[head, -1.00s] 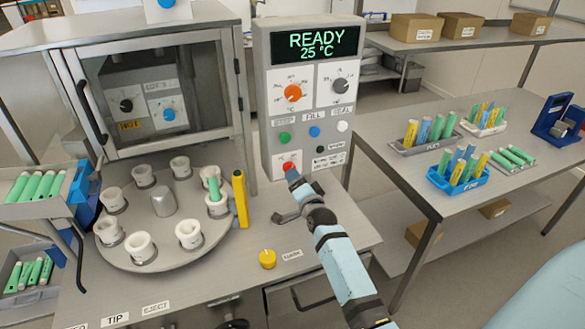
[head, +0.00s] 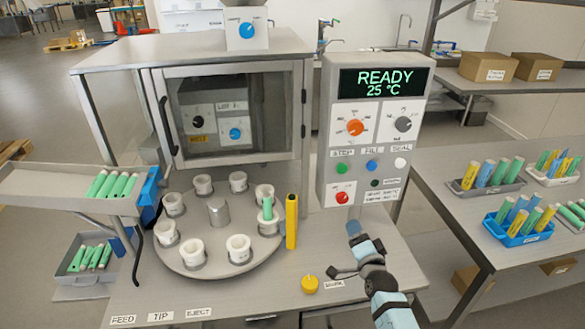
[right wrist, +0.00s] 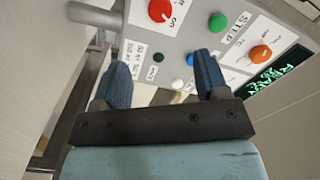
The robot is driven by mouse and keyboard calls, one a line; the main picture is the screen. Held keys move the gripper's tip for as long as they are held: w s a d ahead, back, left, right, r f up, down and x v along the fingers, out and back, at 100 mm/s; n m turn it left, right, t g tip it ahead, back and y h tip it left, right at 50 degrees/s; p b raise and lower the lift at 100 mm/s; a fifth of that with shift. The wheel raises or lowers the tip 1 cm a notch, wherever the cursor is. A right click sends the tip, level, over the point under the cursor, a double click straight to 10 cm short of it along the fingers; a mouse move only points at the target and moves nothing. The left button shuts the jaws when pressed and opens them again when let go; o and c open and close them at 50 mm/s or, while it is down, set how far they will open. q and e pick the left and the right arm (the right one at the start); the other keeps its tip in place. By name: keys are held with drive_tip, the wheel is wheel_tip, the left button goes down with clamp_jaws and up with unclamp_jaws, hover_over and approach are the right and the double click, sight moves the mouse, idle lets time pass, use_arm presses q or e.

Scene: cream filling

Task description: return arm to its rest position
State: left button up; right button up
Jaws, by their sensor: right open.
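My right gripper (head: 355,232) is at the front of the machine, just below and in front of the control panel (head: 374,135). In the right wrist view, its two blue fingers (right wrist: 163,78) stand apart with nothing between them. The panel's red button (head: 342,197) is just above the gripper; it also shows in the right wrist view (right wrist: 160,10). The display (head: 385,82) reads READY 25 °C. My left gripper is not in view.
Left of the gripper are a yellow stick (head: 291,222), a yellow knob (head: 310,285) and a round turntable (head: 220,264) with several white cups; one holds a green tube (head: 267,208). A side table (head: 440,185) with tube racks stands at the right.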

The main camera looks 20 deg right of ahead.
drive_tip(key=s+a+f+n+g+y, duration=0.3)
drive_tip(key=s+a+f+n, duration=0.3)
drive_tip(key=s+a+n, duration=0.3)
drive_tip(key=s+a+f+n+g+y, duration=0.3)
drive_tip(key=s+a+f+n, duration=0.3)
drive_tip(key=s+a, duration=0.5)
drive_tip(key=s+n+y, duration=0.1)
drive_tip(key=s+n, duration=0.1)
drive_tip(key=s, duration=0.2)
drive_tip(key=shift+s+f+n+g, duration=0.15)
drive_tip(key=shift+s+n+g, duration=0.15)
drive_tip(key=shift+n, duration=0.1)
